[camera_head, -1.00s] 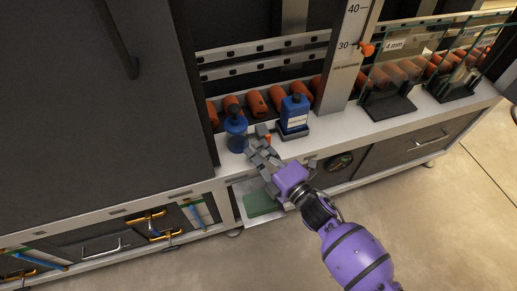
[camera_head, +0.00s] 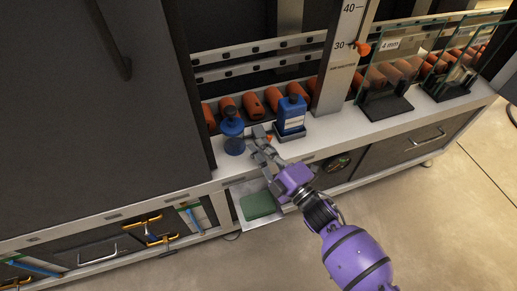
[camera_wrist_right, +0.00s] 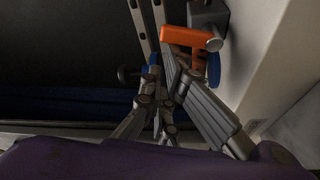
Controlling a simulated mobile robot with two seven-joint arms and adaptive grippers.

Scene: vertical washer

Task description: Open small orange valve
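The small orange valve (camera_wrist_right: 190,40) shows in the right wrist view as an orange handle on a grey fitting, at the upper right. In the head view a bit of orange (camera_head: 269,137) shows beside my right gripper's tips, between two blue bottles. My right gripper (camera_head: 260,136) reaches over the ledge. In the wrist view its fingers (camera_wrist_right: 163,72) converge with almost no gap, and nothing shows held between them. The valve is just right of the right finger; whether they touch I cannot tell. My left gripper is in neither view.
A round blue bottle (camera_head: 233,136) stands left of the gripper and a square blue bottle (camera_head: 292,115) right of it, both close. An orange pointer (camera_head: 362,48) sits on the scale post (camera_head: 341,70). A green block (camera_head: 258,205) lies on an open shelf below.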

